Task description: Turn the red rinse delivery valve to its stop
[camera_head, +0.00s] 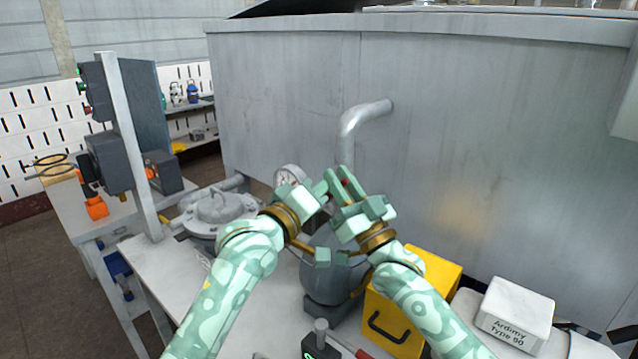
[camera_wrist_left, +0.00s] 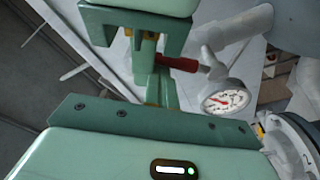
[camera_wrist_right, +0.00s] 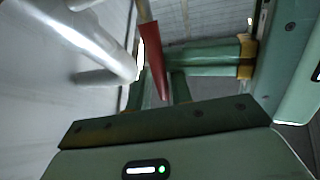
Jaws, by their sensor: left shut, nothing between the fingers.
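The red valve handle (camera_head: 344,174) shows as a small piece near the tips of my two grippers in the head view. In the left wrist view the red handle (camera_wrist_left: 178,64) sticks out just beside my left fingers, on a grey fitting. My left gripper (camera_head: 322,188) is shut and empty, close to the handle. In the right wrist view the red handle (camera_wrist_right: 153,62) reaches in between the fingers of my right gripper (camera_wrist_right: 158,92). These fingers look parted, with a small gap beside the handle; contact is unclear. The valve body is mostly hidden behind my grippers.
A pressure gauge (camera_head: 290,176) stands just behind my left gripper. A bent grey pipe (camera_head: 350,122) enters the tank wall (camera_head: 460,150) behind. A yellow box (camera_head: 437,270) and a white box (camera_head: 515,308) stand on the right. A round lidded housing (camera_head: 217,207) is at left.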

